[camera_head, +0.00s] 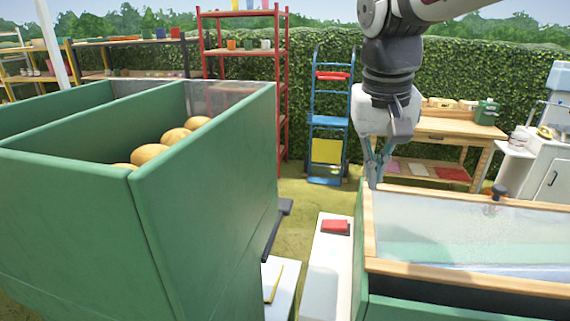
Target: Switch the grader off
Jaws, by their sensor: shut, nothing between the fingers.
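A large green hopper (205,195) with several round, tan produce pieces (150,153) inside stands at the left; it may be part of the grader. A small red block (335,226), perhaps a switch, sits on a narrow white surface (322,268) in the lower middle; I cannot tell its setting. My gripper (373,184) points down, shut and empty, above and to the right of the red block. Its tips appear at the left corner of the wood-framed clear lid (470,235), and I cannot tell if they touch it.
The wood-framed lid covers a green box at the lower right, with a dark knob (499,191) on its frame. Behind stand a blue hand truck (329,122), a red shelf (243,53) and a wooden bench (440,130). A narrow gap lies between hopper and green box.

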